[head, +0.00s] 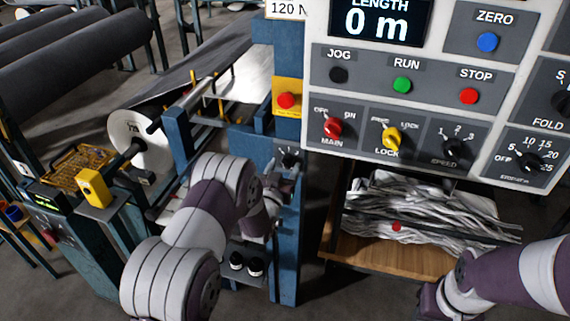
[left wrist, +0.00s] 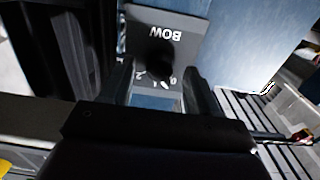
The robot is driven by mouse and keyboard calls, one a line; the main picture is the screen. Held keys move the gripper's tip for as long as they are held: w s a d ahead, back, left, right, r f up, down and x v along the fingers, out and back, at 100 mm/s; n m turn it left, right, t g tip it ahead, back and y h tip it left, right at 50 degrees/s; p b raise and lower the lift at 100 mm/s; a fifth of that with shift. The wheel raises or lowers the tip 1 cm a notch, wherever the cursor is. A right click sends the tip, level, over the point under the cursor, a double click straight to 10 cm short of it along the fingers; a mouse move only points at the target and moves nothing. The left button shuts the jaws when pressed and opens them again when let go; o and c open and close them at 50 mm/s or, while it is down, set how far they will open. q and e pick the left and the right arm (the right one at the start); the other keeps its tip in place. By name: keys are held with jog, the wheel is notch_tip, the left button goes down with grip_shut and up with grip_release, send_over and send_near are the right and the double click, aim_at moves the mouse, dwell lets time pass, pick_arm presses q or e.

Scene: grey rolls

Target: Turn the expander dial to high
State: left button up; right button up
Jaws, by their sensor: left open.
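A small grey plate with a black dial (head: 290,158) is on the blue post in the head view. In the left wrist view the dial (left wrist: 160,64) shows under the upside-down word BOW, with small numbers beside it; its exact setting is hard to read. My left gripper (head: 284,180) is just below and in front of this dial. Its two open fingers (left wrist: 160,82) stand either side of the dial in the left wrist view; I cannot tell whether they touch it. My right gripper (head: 438,302) is partly in view at the lower right, its fingers not clear.
A white control panel (head: 390,150) with buttons and several knobs hangs at the upper right. A red button on a yellow box (head: 286,100) sits above the dial. A wooden box of grey scraps (head: 385,255) stands right of the blue post (head: 286,235). Dark rolls lie at left.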

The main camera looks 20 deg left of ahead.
pick_arm(q)
jog(key=shift+w, duration=0.6)
jog(key=c, duration=1)
